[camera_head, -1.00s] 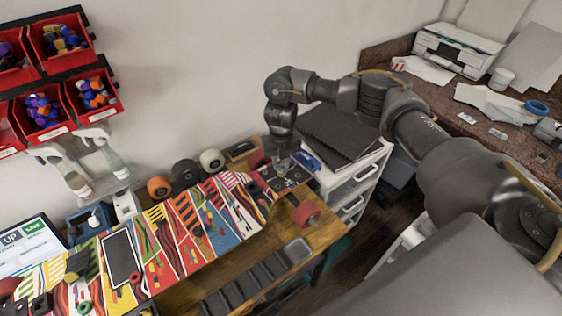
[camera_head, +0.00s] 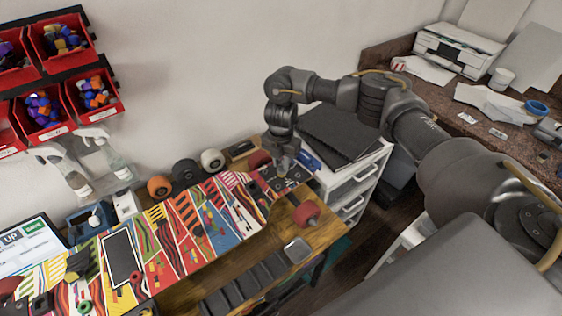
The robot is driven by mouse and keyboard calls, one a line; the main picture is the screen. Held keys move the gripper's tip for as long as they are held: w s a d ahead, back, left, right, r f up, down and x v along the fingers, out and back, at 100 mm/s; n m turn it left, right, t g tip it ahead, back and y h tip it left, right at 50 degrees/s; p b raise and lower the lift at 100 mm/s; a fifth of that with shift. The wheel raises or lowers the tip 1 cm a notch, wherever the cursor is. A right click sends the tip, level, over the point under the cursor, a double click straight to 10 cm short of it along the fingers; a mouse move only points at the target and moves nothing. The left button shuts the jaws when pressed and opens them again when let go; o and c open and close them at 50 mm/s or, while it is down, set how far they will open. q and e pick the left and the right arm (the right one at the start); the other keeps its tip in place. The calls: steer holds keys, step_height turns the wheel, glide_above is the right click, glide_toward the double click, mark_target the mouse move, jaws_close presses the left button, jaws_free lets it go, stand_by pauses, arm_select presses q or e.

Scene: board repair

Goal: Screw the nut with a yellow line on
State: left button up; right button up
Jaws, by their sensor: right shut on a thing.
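A skateboard deck (camera_head: 183,240) with bright coloured graphics lies upside down on the wooden workbench (camera_head: 318,236). At its right end is a dark truck plate area (camera_head: 289,178) with a red wheel (camera_head: 306,214) on the near side and another dark red wheel (camera_head: 259,159) on the far side. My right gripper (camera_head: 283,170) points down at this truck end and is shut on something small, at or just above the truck. The nut and its yellow line are too small and covered to make out. My left gripper is not in view.
Loose wheels (camera_head: 186,172) stand along the wall behind the board. A black tray of slots (camera_head: 246,284) and a small grey dish (camera_head: 297,250) lie in front. A white drawer cabinet (camera_head: 350,188) with black folders stands close right of the truck. Red bins (camera_head: 92,95) hang at left.

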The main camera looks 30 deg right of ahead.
steer(key=m, duration=0.3)
steer(key=shift+f+m, duration=0.1)
steer(key=shift+m, duration=0.3)
steer(key=o, duration=1)
steer(key=shift+c, duration=1)
steer(key=n, duration=0.3)
steer(key=shift+n, duration=1.4)
